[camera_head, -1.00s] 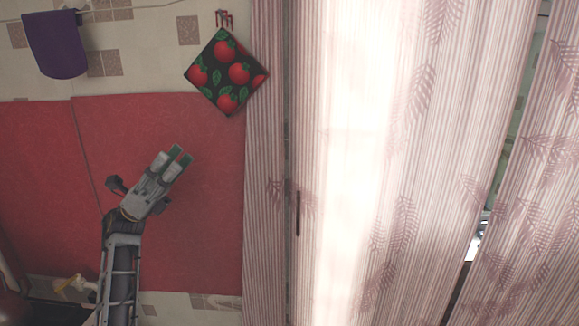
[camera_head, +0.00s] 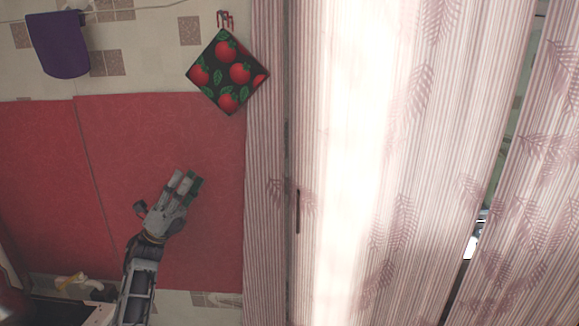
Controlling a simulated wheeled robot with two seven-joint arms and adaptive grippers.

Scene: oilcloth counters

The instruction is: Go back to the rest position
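My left gripper (camera_head: 187,183) is in the head view, in front of the red wall panel (camera_head: 110,150). Its arm comes up from the bottom left, and the fingers point up and slightly right. The fingers lie close together with no object seen between them; the angle does not show clearly whether they are fully shut. My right gripper is not in view.
A tomato-patterned pot holder (camera_head: 228,72) hangs from a hook above the panel. A purple cloth (camera_head: 58,45) hangs at the top left. Striped curtains (camera_head: 380,160) fill the right side. A partly hidden yellowish object (camera_head: 72,281) shows at the lower left.

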